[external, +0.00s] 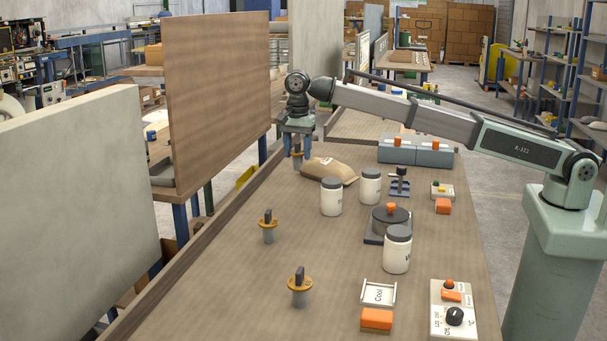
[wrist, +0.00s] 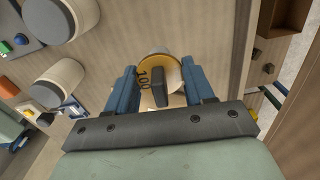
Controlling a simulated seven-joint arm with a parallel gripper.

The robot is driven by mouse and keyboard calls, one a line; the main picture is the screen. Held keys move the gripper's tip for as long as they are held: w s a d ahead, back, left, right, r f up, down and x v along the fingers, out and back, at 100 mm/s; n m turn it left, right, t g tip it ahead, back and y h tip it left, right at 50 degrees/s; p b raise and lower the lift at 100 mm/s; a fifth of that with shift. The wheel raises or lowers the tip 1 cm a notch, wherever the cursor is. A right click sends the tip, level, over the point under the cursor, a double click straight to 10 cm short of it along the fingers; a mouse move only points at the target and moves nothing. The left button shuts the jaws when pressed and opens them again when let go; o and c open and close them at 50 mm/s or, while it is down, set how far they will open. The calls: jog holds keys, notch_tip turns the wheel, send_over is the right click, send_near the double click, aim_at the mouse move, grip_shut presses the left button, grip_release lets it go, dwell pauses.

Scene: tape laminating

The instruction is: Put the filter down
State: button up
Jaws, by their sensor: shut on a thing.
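My gripper (external: 297,143) is at the far left part of the table, with its blue fingers pointing down. It is shut on a filter (external: 297,161), a grey body with an orange-yellow flange and a dark handle. In the wrist view the filter (wrist: 152,62) sits between the fingers of my gripper (wrist: 159,82), its yellow disc marked "100". The filter is upright; I cannot tell whether its bottom touches the table. Two similar filters stand upright on the table, one at the left (external: 268,228) and one nearer the front (external: 300,288).
A brown bag (external: 330,171) lies just right of my gripper. White jars (external: 331,197) (external: 397,250), a dark round device (external: 389,222), grey boxes (external: 416,151) and a control panel (external: 453,308) stand further right. The left-middle table (external: 215,290) is mostly clear, with a raised left edge.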

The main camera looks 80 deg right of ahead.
jog(key=shift+r, duration=0.6)
jog(key=shift+a, duration=0.35)
jog(key=s+a+n, duration=0.2)
jog(key=s+a, duration=0.3)
jog(key=a, duration=0.7)
jog(key=s+a+n, duration=0.1)
jog(key=s+a, duration=0.4)
jog(key=a, duration=0.8)
jog(key=s+a+n, duration=0.2)
jog(key=s+a, duration=0.2)
jog(key=a, duration=0.8)
notch_tip(320, 180, down, 10)
jog(key=m, duration=0.4)
jog(key=shift+a+r, duration=0.1)
jog(key=shift+a, duration=0.05)
jog(key=o, duration=1)
jog(key=shift+o, duration=0.2)
